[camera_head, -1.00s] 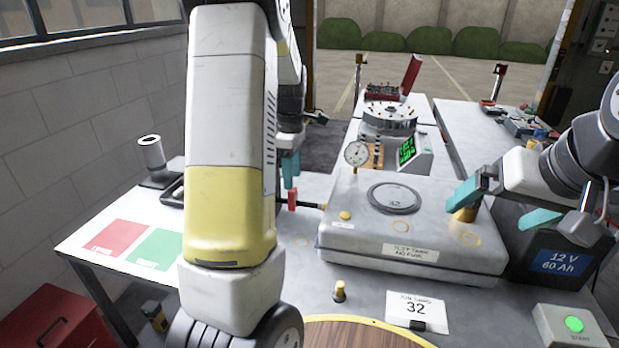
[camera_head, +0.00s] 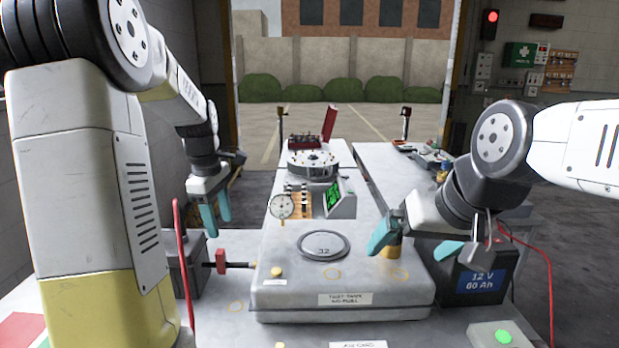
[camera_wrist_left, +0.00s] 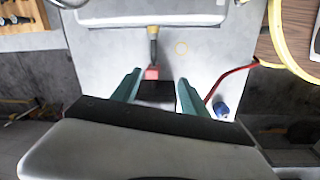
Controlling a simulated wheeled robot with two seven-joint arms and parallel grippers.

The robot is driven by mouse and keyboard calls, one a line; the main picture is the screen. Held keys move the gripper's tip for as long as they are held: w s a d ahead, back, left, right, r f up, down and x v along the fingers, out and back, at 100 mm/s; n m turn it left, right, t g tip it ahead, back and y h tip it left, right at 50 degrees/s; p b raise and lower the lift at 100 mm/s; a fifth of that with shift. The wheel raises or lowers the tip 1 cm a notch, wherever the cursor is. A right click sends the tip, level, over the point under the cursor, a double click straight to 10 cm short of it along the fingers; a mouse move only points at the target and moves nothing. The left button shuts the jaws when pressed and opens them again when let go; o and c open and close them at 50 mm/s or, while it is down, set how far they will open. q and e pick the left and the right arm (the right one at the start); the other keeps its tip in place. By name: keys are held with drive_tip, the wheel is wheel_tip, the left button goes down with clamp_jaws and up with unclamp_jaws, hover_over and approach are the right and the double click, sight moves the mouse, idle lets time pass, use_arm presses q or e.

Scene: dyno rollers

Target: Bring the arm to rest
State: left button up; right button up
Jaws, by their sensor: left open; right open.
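My left gripper (camera_head: 217,218) has two teal fingers spread apart with nothing between them. It hangs in the air left of the grey test tank (camera_head: 300,300) and of the red-handled fitting (camera_head: 221,261) on its side. In the left wrist view the open fingers (camera_wrist_left: 157,92) point towards the red end of that fitting (camera_wrist_left: 151,72), which is beyond them. My right gripper (camera_head: 413,245) is open at the tank's right side. One teal finger is next to a brass cylinder (camera_head: 391,249) on the tank; whether they touch is unclear.
A dark box (camera_head: 188,268) stands left of the tank, below my left gripper, with a red cable (camera_head: 183,250) near it. A 12 V battery (camera_head: 480,279) stands right of the tank. A dial gauge (camera_head: 283,206) and a green display (camera_head: 333,197) stand behind.

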use_arm(q)
drive_tip(key=s+d+r+m+t, duration=0.1)
drive_tip(key=s+d+r+m, duration=0.1)
drive_tip(key=s+m, duration=0.3)
drive_tip(key=s+d+r+m+t+h, duration=0.1)
drive_tip(key=s+d+r+m+t, duration=0.1)
drive_tip(key=s+d+m, duration=0.3)
drive_tip(key=s+d+r+m+t, duration=0.2)
drive_tip(key=s+m, duration=0.4)
drive_tip(key=s, duration=0.4)
drive_tip(key=shift+s+d+r+h, duration=0.15)
drive_tip(key=shift+d+r+h, duration=0.15)
drive_tip(key=shift+d+r, duration=0.45)
